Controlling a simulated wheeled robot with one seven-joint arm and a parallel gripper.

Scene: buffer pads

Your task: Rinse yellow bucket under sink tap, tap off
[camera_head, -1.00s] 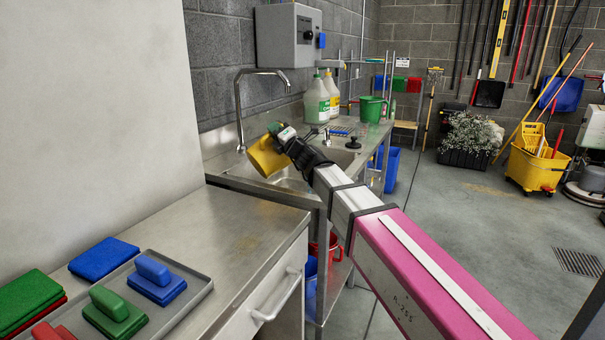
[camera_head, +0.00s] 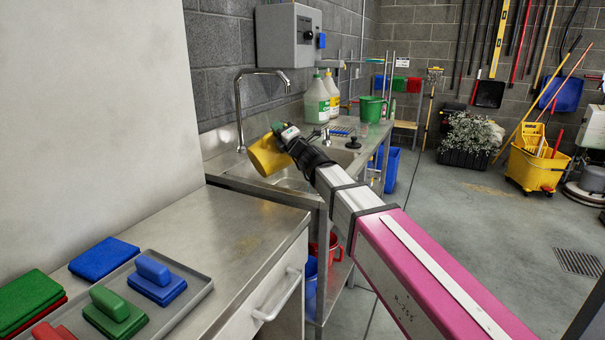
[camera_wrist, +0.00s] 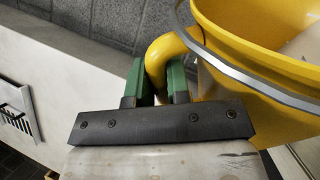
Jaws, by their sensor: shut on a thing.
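The yellow bucket (camera_head: 268,157) is held tilted over the left part of the steel sink (camera_head: 293,181), to the right of the base of the tall curved tap (camera_head: 241,112). My gripper (camera_head: 279,130) is shut on the bucket. In the wrist view the green fingers of my gripper (camera_wrist: 155,82) close around the yellow handle (camera_wrist: 163,47) on the side of the bucket (camera_wrist: 240,85). A grey band runs around the bucket below its rim. No water stream shows from the tap. The bucket's inside is mostly hidden.
White jugs (camera_head: 317,99) and a green bucket (camera_head: 371,108) stand on the counter behind the sink. A yellow mop bucket (camera_head: 537,167) stands far right; the floor between is clear.

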